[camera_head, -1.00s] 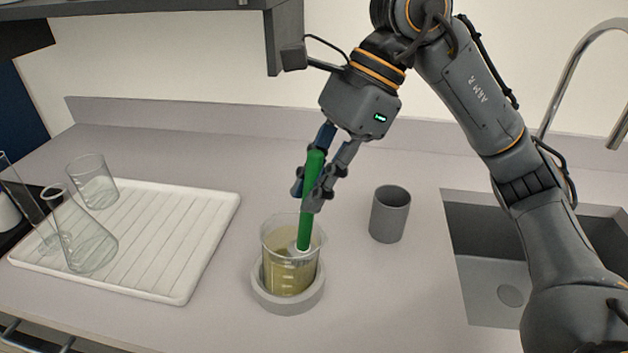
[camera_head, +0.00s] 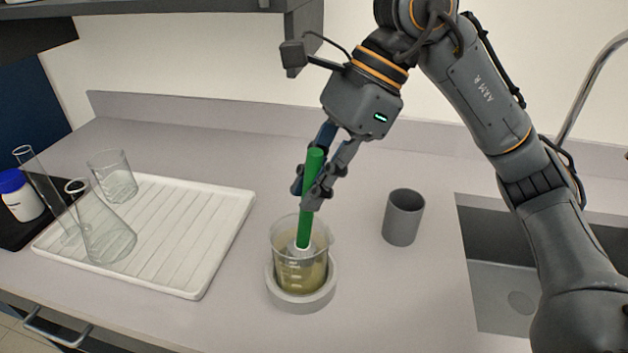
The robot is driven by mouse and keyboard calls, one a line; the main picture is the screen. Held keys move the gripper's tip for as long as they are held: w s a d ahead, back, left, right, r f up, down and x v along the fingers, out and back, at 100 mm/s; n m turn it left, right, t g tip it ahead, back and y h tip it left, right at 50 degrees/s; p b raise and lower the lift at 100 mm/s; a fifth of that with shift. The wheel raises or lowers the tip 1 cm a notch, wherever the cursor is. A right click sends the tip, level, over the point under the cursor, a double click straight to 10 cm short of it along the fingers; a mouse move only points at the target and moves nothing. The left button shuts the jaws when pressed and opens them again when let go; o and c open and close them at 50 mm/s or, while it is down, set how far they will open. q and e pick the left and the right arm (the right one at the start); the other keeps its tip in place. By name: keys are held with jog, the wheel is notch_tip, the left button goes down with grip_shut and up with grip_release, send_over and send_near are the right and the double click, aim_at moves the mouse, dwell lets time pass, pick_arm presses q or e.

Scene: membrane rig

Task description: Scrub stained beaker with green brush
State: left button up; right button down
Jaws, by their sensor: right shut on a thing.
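The stained beaker (camera_head: 288,272) is clear glass with a yellowish-brown tint and stands upright in a round grey holder (camera_head: 302,301) on the counter. The green brush (camera_head: 311,180) stands nearly upright with its pale lower end inside the beaker; its head is partly seen through the glass. My right gripper (camera_head: 313,190) is shut on the green handle above the beaker rim. My left gripper is not in view.
A white ribbed drying tray (camera_head: 190,235) holds an empty beaker (camera_head: 113,176), a conical flask (camera_head: 105,235) and a tall glass tube (camera_head: 45,185). A blue-capped bottle (camera_head: 20,197) stands at far left. A grey cup (camera_head: 403,217) and a sink (camera_head: 500,290) are to the right.

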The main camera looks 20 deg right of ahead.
aim_at(319, 150)
notch_tip(319, 150, up, 3)
jog(key=shift+r+p, duration=0.15)
jog(key=shift+p, duration=0.85)
notch_tip(319, 150, up, 12)
jog(key=p, duration=0.9)
jog(key=shift+f, duration=0.2)
